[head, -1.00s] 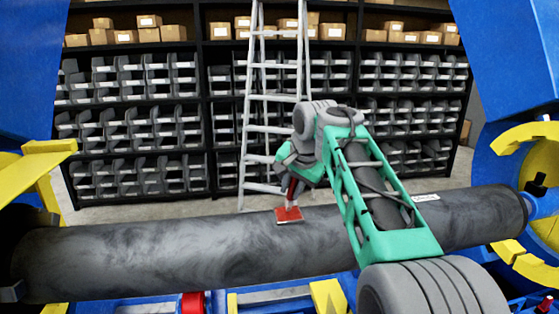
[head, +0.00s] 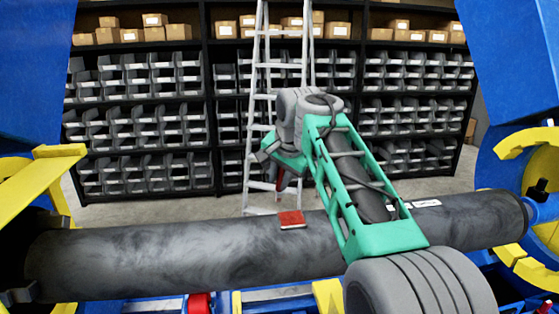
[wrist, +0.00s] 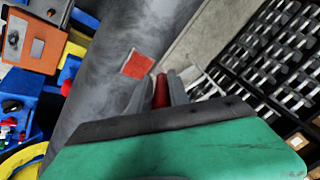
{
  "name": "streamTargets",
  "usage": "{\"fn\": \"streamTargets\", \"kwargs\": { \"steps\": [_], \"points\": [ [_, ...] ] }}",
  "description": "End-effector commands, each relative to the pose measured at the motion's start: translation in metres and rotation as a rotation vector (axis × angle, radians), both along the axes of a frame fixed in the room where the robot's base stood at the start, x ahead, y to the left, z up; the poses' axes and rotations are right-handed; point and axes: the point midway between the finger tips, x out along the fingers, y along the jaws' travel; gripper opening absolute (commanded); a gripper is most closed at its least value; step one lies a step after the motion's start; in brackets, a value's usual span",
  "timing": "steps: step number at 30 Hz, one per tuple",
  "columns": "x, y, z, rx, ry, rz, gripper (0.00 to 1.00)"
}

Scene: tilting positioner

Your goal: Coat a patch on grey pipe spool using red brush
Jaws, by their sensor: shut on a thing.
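The grey pipe spool (head: 160,258) lies across the lower head view and runs diagonally in the wrist view (wrist: 105,75). A flat red square patch (head: 291,219) is on its upper surface; the patch also shows in the wrist view (wrist: 139,65), with a pale edge. My gripper (wrist: 160,92) is shut on the red brush (wrist: 160,88), whose red body shows between the two grey fingers. In the head view the brush (head: 281,181) hangs beyond and above the patch, apart from it in the picture. The brush's bristles cannot be made out.
Blue positioner frames with yellow clamps (head: 545,165) stand at both pipe ends. A white label (head: 427,203) is on the pipe at right. Behind are a ladder (head: 262,110) and shelves of grey bins (head: 140,120). The pipe's left half is clear.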

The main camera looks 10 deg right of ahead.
Motion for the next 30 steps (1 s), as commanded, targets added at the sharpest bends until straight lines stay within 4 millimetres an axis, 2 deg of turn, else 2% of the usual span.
{"fn": "streamTargets", "kwargs": {
  "steps": [1,9,26,30],
  "points": [
    [0.000,0.000,0.009,0.000,-0.001,0.000,0.00],
    [0.000,0.002,0.026,0.000,-0.001,0.002,0.00],
    [0.000,0.002,0.026,0.000,-0.002,0.003,0.00],
    [-0.002,-0.002,0.019,-0.001,0.001,0.019,0.00]
  ]
}}
